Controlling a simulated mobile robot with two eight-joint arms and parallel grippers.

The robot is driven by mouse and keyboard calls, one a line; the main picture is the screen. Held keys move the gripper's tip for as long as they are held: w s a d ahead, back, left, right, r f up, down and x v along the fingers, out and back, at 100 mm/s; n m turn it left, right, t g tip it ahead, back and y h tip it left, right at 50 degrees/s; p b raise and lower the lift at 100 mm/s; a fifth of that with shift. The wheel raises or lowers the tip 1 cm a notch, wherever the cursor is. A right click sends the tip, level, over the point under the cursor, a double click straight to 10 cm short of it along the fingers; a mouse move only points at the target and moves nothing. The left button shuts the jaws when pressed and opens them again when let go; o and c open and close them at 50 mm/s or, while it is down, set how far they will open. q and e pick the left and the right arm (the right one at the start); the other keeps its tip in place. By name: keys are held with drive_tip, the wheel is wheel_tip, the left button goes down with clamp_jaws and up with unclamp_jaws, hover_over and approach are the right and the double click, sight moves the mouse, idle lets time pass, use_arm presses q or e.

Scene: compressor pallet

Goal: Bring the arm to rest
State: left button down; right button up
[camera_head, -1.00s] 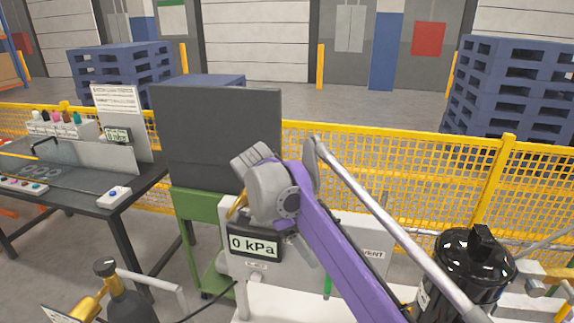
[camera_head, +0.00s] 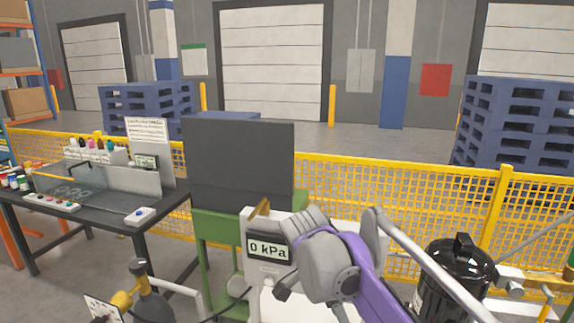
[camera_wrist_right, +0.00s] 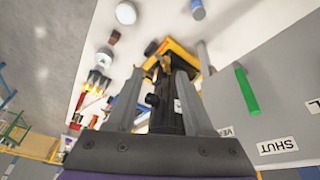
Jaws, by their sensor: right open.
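My right arm (camera_head: 375,295), purple and grey, reaches in from the lower right in the head view. Its grey wrist joint (camera_head: 328,265) is in front of a white panel with a display (camera_head: 268,248) reading 0 kPa. The jaws are not clearly seen there. In the right wrist view my right gripper (camera_wrist_right: 158,75) has its two grey fingers apart. A black fitting with a yellow part (camera_wrist_right: 176,52) shows between and beyond the fingers; I cannot tell if they touch it. My left gripper is in neither view.
A black compressor (camera_head: 455,275) stands at the right. A dark bench (camera_head: 100,205) with small bottles is at the left, with a cylinder with a yellow fitting (camera_head: 150,300) in front. A yellow mesh fence (camera_head: 400,190) runs behind. A green handle (camera_wrist_right: 247,90) shows in the wrist view.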

drive_tip(key=s+d+f+n+t+y, duration=0.2)
drive_tip(key=s+d+f+n, duration=0.1)
drive_tip(key=s+f+n, duration=0.4)
drive_tip(key=s+d+f+n+t+y, duration=0.2)
drive_tip(key=s+d+f+n+t, duration=0.1)
drive_tip(key=s+f+n, duration=0.4)
drive_tip(key=s+d+f, duration=0.1)
drive_tip(key=s+f, duration=0.2)
drive_tip(key=f, duration=0.1)
drive_tip(key=shift+s+n, duration=0.15)
drive_tip(key=shift+n, duration=0.25)
drive_tip(key=shift+d, duration=0.1)
idle(0.6)
